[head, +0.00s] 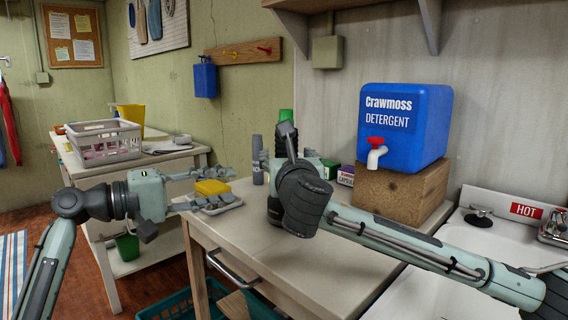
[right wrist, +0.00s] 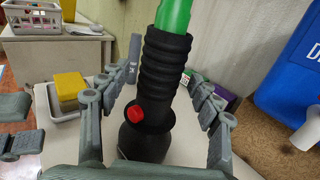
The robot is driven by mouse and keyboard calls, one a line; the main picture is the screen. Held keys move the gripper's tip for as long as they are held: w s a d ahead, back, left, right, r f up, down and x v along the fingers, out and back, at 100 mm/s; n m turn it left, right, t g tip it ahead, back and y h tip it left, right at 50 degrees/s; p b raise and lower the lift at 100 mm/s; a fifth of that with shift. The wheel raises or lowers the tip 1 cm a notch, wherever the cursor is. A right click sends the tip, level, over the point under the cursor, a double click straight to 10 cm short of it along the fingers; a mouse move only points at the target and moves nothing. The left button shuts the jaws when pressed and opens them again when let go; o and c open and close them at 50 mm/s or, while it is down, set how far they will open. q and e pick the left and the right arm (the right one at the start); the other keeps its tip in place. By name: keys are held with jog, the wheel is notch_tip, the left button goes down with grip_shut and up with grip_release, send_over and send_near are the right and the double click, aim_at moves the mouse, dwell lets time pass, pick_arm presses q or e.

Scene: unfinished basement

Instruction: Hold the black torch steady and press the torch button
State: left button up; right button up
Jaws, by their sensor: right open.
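The black torch (right wrist: 168,68) stands upright, with a ribbed grip, a green upper end and a red button (right wrist: 136,116) low on its side facing the right wrist camera. In the head view its green end (head: 286,115) shows above my right arm, which hides most of the body. My right gripper (right wrist: 157,78) is open, with one finger on each side of the torch; I cannot tell whether either finger touches it. My left gripper (head: 236,187) is open and empty, left of the torch, with its fingers pointing right.
A yellow sponge (head: 212,187) in a white tray (head: 232,205) shows by my left gripper. A grey cylinder (head: 257,160) and small boxes (head: 345,175) stand near the torch. A blue detergent container (head: 405,125) sits on a brown block (head: 400,195); a sink (head: 500,232) is at right.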

jog(key=shift+w+a, duration=0.1)
jog(key=shift+w, duration=0.85)
grip_shut()
pick_arm(q)
grip_shut()
dwell(0.7)
